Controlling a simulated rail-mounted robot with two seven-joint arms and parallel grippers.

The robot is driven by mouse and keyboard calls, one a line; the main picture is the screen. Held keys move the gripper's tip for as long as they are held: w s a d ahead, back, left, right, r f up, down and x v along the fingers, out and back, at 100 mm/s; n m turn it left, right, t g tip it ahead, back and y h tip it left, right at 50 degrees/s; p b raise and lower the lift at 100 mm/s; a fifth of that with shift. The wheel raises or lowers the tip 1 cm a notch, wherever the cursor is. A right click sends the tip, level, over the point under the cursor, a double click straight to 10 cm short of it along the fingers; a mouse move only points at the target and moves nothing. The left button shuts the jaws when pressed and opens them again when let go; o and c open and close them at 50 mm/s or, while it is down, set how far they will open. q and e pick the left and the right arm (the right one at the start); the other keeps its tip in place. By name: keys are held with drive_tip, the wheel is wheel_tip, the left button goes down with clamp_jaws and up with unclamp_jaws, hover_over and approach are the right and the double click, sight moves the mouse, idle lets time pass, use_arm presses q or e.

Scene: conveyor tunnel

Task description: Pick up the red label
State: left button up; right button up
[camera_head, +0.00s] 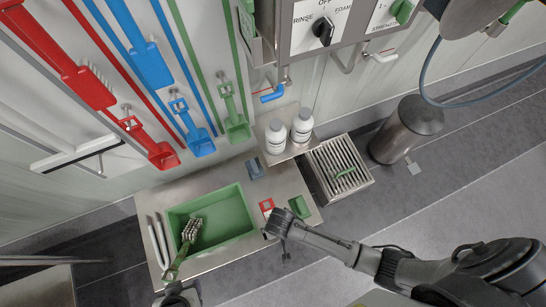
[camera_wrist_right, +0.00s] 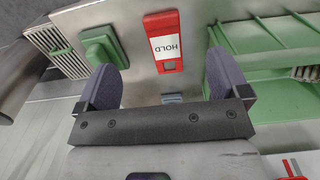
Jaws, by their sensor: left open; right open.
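The red label (camera_head: 267,206) lies on the steel counter between the green basin and a small green block. In the right wrist view the label (camera_wrist_right: 163,22) is a red tag with a white panel reading HOLD. My right gripper (camera_wrist_right: 164,78) is open and empty. The label shows beyond the gap between its fingers, and I see no contact. In the head view the right gripper (camera_head: 275,226) is beside the label, on its near side. My left gripper (camera_head: 178,291) is at the bottom edge, open, near the brush handle; its fingertips are hard to make out.
The green basin (camera_head: 251,227) holds a scrubbing brush (camera_head: 190,232) whose handle overhangs the near edge. The small green block (camera_head: 299,207) is right of the label. Two white bottles (camera_head: 276,136) and a grated drain (camera_head: 326,160) stand behind. A metal bin (camera_head: 395,140) is at right.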

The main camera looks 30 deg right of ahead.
wheel_tip(320, 180, down, 7)
drive_tip(key=shift+r+b, duration=0.15)
drive_tip(key=shift+b, duration=1.05)
drive_tip(key=shift+w+f+b, duration=0.2)
drive_tip(key=shift+f+b, duration=1.5)
drive_tip(key=shift+f, duration=1)
drive_tip(key=c, duration=1)
